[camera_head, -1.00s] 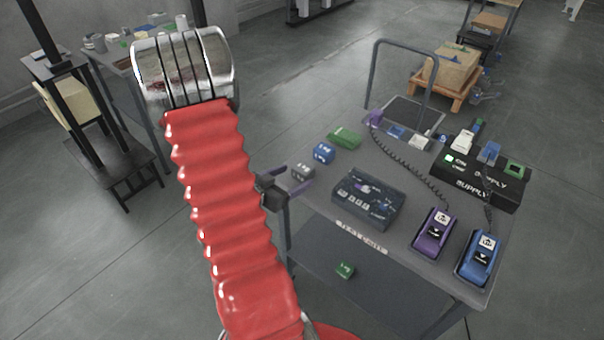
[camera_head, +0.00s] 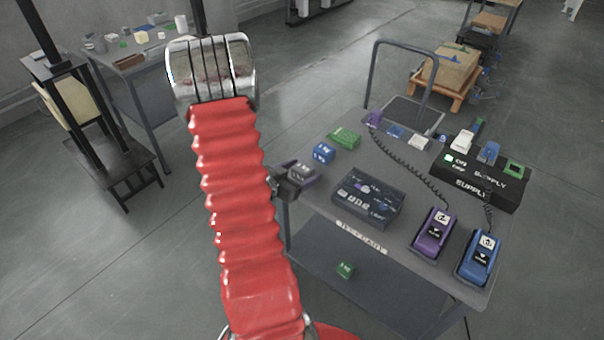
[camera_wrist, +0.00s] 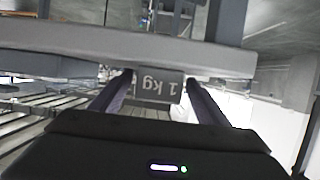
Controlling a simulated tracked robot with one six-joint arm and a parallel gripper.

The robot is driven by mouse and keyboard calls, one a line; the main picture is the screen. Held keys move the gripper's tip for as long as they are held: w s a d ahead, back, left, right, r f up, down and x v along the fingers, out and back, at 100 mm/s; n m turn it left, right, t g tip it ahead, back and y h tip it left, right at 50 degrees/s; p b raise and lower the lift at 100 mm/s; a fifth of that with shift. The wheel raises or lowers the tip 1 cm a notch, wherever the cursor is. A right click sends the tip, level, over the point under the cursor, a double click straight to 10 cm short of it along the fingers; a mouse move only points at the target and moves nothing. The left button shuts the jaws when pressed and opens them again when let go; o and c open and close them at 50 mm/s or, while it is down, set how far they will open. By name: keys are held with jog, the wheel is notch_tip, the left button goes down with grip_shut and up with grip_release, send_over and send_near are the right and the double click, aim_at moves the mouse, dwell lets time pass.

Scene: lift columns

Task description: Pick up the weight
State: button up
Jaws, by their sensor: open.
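The weight (camera_head: 304,169) is a small grey block with white marking at the left edge of the cart top in the head view. In the wrist view the weight (camera_wrist: 158,86) reads "1 kg" upside down and sits between the two fingers. My gripper (camera_head: 300,174) is open at the cart's left edge, its purplish fingers on either side of the weight. The gripper also shows in the wrist view (camera_wrist: 157,84), with dark gaps beside the block. Whether either finger touches it I cannot tell.
On the cart (camera_head: 322,207), a blue block (camera_head: 324,153) and a green block (camera_head: 344,138) stand behind the weight. A dark box (camera_head: 368,198) lies to its right. Purple (camera_head: 434,233) and blue (camera_head: 479,256) devices stand farther right.

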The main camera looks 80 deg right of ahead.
jog(key=shift+c, duration=0.5)
jog(key=shift+d+r, duration=0.1)
grip_shut()
dwell(0.7)
